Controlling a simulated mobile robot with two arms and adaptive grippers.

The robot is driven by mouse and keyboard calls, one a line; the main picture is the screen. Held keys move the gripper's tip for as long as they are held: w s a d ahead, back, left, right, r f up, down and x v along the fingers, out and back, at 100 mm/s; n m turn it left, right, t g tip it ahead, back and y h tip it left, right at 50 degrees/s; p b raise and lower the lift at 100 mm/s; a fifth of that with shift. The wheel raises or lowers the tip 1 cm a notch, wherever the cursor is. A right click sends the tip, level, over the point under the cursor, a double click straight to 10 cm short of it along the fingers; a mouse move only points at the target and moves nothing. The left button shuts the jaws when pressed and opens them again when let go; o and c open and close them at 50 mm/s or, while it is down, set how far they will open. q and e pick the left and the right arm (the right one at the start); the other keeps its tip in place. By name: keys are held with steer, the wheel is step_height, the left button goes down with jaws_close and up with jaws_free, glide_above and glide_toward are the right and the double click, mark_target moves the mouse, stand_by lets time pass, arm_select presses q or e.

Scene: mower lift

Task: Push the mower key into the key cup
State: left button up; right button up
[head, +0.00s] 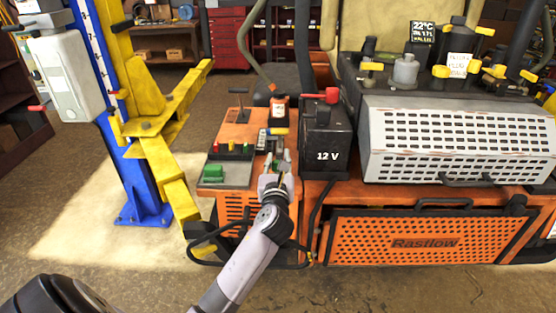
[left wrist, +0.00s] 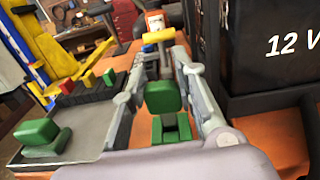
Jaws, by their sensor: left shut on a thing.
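My left gripper (head: 277,156) is low over the orange deck, between the grey lever tray and the black 12 V box. In the left wrist view its two grey fingers (left wrist: 165,62) come close together at the tips. A yellow cross-bar on a grey stem, which looks like the mower key (left wrist: 158,37), stands at the fingertips. The yellow bar also shows in the head view (head: 279,131). The fingers hide the stem's lower end, and I cannot make out the key cup. My right gripper is not in view.
The grey tray (left wrist: 85,130) carries a green block (left wrist: 45,138) and small coloured levers. Another green piece (left wrist: 165,100) shows between the fingers, apart from them. The 12 V box (head: 327,135) stands close on the right. A white-and-orange bottle (head: 279,105) stands behind.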

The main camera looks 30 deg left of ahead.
arm_select(q)
steer(key=shift+f, duration=0.4)
stand_by(0.4)
steer(key=shift+f+b, duration=0.8)
steer(key=shift+f, duration=0.05)
steer(key=o, duration=1)
steer(key=shift+o, duration=0.2)
steer(key=v, duration=1.2)
